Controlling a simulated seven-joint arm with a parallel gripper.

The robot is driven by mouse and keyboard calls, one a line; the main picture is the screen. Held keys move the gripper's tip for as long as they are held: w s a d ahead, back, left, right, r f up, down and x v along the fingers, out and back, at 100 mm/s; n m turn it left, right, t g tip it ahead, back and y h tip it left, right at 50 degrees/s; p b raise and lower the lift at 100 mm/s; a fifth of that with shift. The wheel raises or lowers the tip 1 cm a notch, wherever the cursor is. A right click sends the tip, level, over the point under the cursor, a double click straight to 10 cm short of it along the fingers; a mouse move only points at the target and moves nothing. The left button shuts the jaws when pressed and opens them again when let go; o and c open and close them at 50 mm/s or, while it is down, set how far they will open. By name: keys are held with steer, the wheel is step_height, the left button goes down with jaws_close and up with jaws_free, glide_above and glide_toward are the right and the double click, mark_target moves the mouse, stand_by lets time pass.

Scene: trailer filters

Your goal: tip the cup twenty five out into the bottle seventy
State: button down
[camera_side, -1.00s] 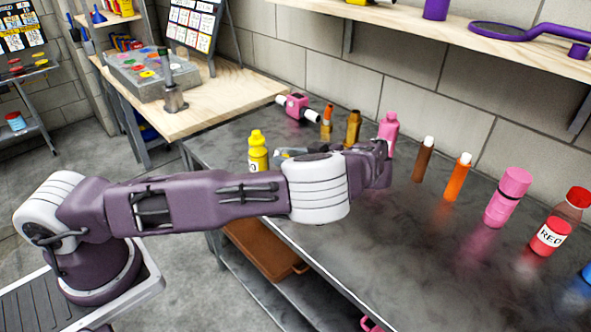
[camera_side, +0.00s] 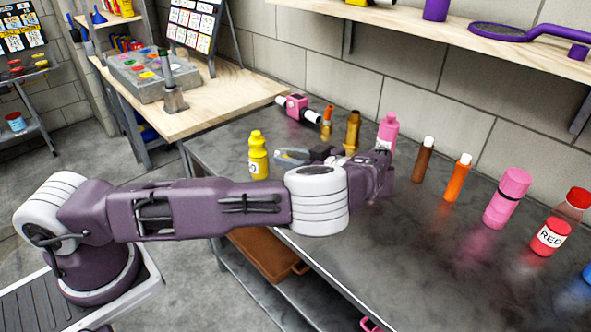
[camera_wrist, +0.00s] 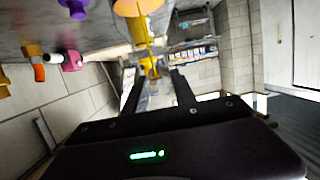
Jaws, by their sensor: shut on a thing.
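My gripper (camera_side: 292,156) points left over the dark bench, behind the yellow bottle (camera_side: 257,156) in the side view. Its two dark fingers show in the wrist view (camera_wrist: 158,88). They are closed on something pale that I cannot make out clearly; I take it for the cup. Its contents and label cannot be read. The yellow bottle stands upright, apart from the fingers, with a dark mark on a pale label. An amber bottle (camera_side: 352,131) stands upright behind my gripper. I cannot read the number seventy on any bottle.
A pink bottle (camera_side: 388,131), a brown bottle (camera_side: 423,160), an orange bottle (camera_side: 458,177), a large pink bottle (camera_side: 507,197) and red containers (camera_side: 550,237) stand to the right. A pink-and-white tool (camera_side: 297,107) lies at the back left.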

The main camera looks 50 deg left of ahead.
steer(key=shift+d+r+y+b, duration=0.1)
steer(key=shift+d+y+b, duration=0.2)
steer(key=shift+y, duration=0.75)
steer(key=shift+d+r+y+b, duration=0.15)
steer(key=shift+y+b, duration=0.25)
steer(key=shift+y, duration=0.7)
steer(key=shift+d+r+y+b, duration=0.1)
steer(key=shift+y+b, duration=0.25)
steer(key=shift+y, duration=0.7)
stand_by(4.8)
